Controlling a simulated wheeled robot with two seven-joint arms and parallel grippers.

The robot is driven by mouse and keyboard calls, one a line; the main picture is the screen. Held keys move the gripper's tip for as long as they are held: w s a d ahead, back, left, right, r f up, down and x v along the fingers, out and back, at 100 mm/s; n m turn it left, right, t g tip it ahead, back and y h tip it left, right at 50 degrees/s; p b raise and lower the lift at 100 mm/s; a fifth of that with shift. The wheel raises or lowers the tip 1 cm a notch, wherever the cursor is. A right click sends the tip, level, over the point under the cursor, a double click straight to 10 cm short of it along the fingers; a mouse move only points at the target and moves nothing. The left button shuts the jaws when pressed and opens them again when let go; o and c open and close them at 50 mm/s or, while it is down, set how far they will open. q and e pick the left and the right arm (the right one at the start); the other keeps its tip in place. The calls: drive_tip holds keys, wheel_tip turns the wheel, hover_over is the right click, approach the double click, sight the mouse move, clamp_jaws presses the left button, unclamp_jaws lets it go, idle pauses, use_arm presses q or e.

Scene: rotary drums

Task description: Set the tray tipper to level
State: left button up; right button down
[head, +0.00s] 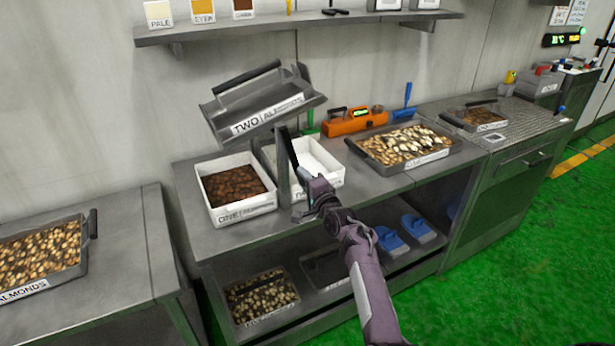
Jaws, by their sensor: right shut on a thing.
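The tray tipper carries a grey tray (262,108) labelled "TWO | ALMONDS", raised above the bench, with a black handle (247,77) at its back. A black lever (291,148) stands beside the grey upright below the tray's right side. My right gripper (304,182) is shut at the lower end of this lever, and its fingers partly hide the grip. My left gripper is not in view.
A white bin of dark pieces (237,186) and another white bin (312,160) stand under the tray. A shelf (300,24) runs above. Blue scoops (418,228) rest below.

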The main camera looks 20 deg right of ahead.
drive_tip(key=shift+s+a+f+m+p, duration=0.1)
drive_tip(key=shift+a+f+m+p, duration=0.15)
drive_tip(key=shift+a+m, duration=0.5)
drive_tip(key=shift+a+f+m+p, duration=0.1)
drive_tip(key=shift+a+m+p, duration=0.2)
drive_tip(key=shift+a+m, duration=0.45)
drive_tip(key=shift+a, duration=0.25)
drive_tip(key=c, duration=1)
unclamp_jaws()
drive_tip(key=shift+r, duration=0.15)
drive_tip(key=s+p, duration=0.7)
drive_tip(key=shift+s+d, duration=0.15)
drive_tip(key=shift+s, duration=0.2)
